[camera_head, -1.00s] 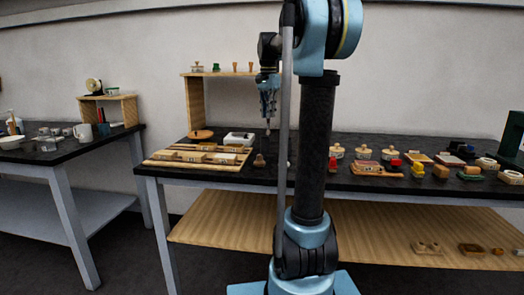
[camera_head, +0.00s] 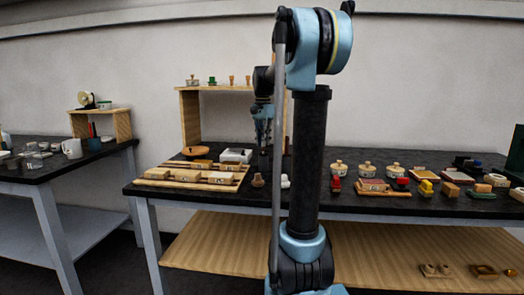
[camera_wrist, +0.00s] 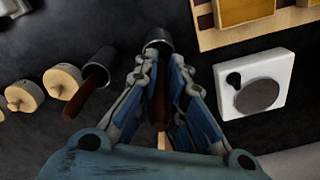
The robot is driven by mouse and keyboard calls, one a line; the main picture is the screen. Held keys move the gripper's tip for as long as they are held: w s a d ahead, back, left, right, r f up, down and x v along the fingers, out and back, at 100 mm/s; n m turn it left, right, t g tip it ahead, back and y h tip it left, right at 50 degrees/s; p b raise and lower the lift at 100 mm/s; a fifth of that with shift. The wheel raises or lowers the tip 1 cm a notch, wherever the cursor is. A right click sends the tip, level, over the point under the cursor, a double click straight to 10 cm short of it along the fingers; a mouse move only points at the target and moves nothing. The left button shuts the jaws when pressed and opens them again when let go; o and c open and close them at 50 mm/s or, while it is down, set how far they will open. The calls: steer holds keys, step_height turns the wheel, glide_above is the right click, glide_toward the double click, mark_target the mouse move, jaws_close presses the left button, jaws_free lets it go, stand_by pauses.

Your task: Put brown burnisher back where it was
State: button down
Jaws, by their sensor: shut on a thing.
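The brown burnisher (camera_wrist: 160,104) is between the fingers of my gripper (camera_wrist: 164,64), which is shut on it. Its brown shaft and a pale lower end show in the wrist view; the fingers hide part of it. A grey metal cup (camera_wrist: 158,34) shows just beyond the fingertips; I cannot tell whether the burnisher touches it. A second dark cup (camera_wrist: 101,60) to its left has a brown handle (camera_wrist: 82,101) sticking out. In the head view my gripper (camera_head: 263,143) hangs over the back of the dark table (camera_head: 215,203), right of the white block (camera_head: 237,156).
The white block with a grey disc (camera_wrist: 262,88) lies to the right in the wrist view. Round wooden pieces (camera_wrist: 62,80) lie left. A wooden rack (camera_head: 150,182) fills the table's left part. A wooden shelf (camera_head: 191,121) stands behind. Several small items crowd the right side.

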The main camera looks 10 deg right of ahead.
mark_target(263, 156)
steer(key=shift+f, duration=1.75)
steer(key=c, duration=1.7)
jaws_free()
steer(key=shift+o, duration=0.2)
step_height(263, 156, up, 12)
steer(key=shift+s+r, duration=0.1)
steer(key=shift+s, duration=0.1)
